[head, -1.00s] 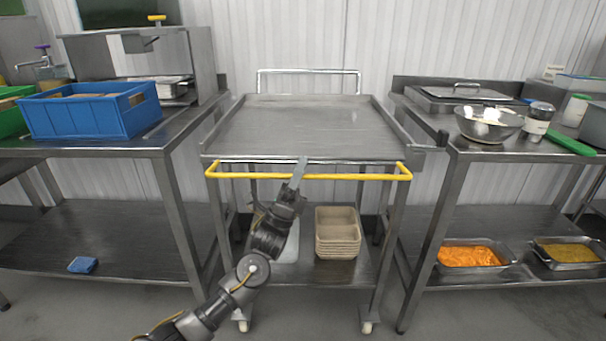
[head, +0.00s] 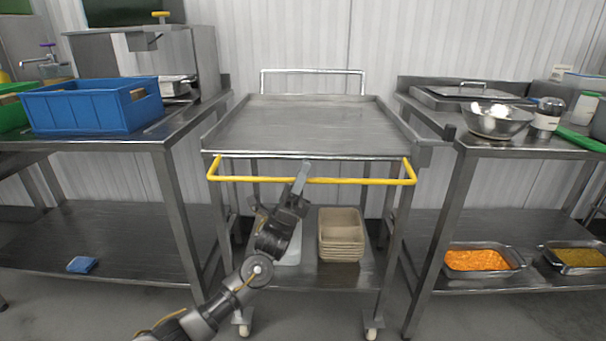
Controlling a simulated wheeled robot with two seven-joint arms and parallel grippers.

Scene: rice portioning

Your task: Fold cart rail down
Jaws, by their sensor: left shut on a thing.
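The steel cart (head: 308,125) stands in the middle with an empty top. Its yellow rail (head: 360,182) runs across the near side, slightly below the top's front edge, with its ends at the cart's corners. My left gripper (head: 301,180) reaches up from below and is shut on the rail near its middle. The fingers cover a short piece of the rail. My right gripper is not in view.
A stack of beige trays (head: 341,235) sits on the cart's lower shelf. A left table holds a blue crate (head: 90,106). A right table holds a steel bowl (head: 496,120), with food pans (head: 484,260) on its lower shelf. Both tables stand close to the cart.

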